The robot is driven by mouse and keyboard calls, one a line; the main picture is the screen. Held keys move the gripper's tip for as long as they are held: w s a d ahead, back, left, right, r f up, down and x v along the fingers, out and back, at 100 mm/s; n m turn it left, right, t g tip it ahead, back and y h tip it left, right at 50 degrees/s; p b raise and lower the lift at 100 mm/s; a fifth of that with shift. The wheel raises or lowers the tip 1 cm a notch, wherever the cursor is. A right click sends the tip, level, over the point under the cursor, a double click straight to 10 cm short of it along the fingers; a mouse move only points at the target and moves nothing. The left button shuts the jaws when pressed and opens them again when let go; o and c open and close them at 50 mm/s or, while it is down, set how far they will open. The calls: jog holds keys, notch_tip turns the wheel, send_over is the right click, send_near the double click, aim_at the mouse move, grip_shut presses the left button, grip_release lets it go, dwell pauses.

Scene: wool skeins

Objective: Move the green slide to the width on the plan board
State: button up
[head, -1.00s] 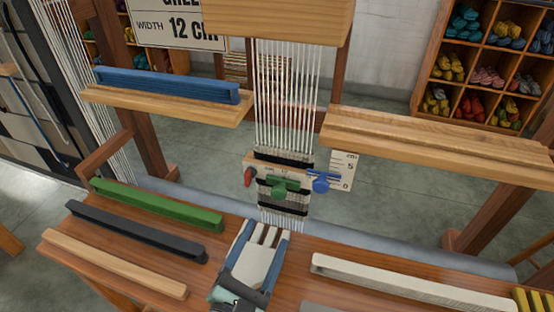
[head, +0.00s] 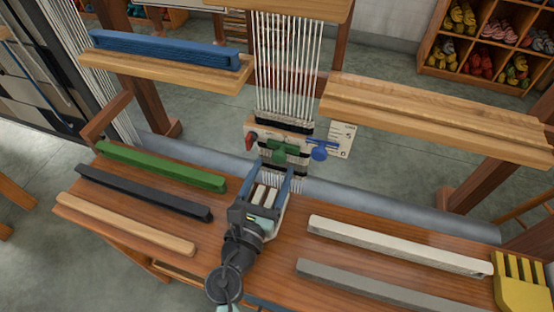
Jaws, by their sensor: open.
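The green slide (head: 279,150) sits on a pale bar (head: 261,138) across the woven strip in the middle of the loom. A red knob (head: 251,138) is at the bar's left and a blue slide (head: 320,150) at its right. A small white scale card (head: 341,139) stands just right of the blue slide; its marks are too small to read surely. My gripper (head: 278,176) is open and empty, its two blue fingers pointing up at the green slide from just below. I cannot tell whether they touch it. The plan board is cut off at the top.
Green (head: 160,166), black (head: 142,192) and tan (head: 125,223) bars lie on the table at left. White (head: 400,246) and grey (head: 385,287) bars lie at right, near a yellow comb-like block (head: 522,283). A blue bar (head: 165,50) rests on the upper left shelf.

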aim_at(278, 159)
jog(key=shift+x, duration=1.8)
grip_shut()
